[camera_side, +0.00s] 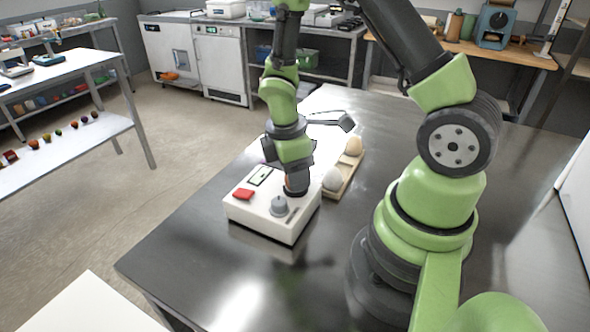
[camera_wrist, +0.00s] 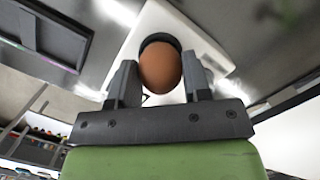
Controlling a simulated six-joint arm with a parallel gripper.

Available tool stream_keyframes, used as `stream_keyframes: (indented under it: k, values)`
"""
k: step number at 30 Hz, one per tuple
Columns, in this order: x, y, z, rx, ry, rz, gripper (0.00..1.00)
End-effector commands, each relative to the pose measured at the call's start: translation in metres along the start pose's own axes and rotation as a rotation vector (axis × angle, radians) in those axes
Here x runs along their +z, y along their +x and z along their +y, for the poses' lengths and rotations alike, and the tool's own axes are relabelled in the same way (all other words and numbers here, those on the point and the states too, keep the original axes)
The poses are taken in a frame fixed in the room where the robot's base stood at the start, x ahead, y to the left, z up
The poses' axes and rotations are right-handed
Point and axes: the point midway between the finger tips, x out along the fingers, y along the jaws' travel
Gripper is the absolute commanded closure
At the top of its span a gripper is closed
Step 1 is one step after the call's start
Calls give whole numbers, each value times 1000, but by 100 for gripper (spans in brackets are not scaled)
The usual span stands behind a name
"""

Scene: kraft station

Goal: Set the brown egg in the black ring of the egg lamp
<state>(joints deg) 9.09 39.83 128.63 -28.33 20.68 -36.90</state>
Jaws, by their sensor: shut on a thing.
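The brown egg (camera_wrist: 160,68) sits between the two fingers of my gripper (camera_wrist: 159,72) in the wrist view, and the gripper is shut on it. The black ring (camera_wrist: 158,38) of the egg lamp shows as an arc just beyond the egg; the egg hides the rest. The egg lamp (camera_side: 262,224) is a white box on the dark table, with a red piece, a grey domed knob and a small panel on top. In the side view my gripper (camera_side: 296,186) is low over its right part, covering most of the ring and egg. I cannot tell whether the egg touches the ring.
A wooden tray (camera_side: 350,173) stands close behind and right of the lamp, holding a white egg (camera_side: 332,180) and a beige egg (camera_side: 353,146). The dark table (camera_side: 190,250) is clear at the front left. A white surface (camera_side: 88,305) lies beyond its left edge.

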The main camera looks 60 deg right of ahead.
Motion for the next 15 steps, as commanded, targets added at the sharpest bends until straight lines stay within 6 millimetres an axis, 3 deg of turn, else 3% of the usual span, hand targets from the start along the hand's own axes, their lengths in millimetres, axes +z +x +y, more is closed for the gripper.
stream_keyframes:
  k: [14,15]
  values:
    - [0,3,0,0,0,0,69]
    - [0,3,0,0,0,0,49]
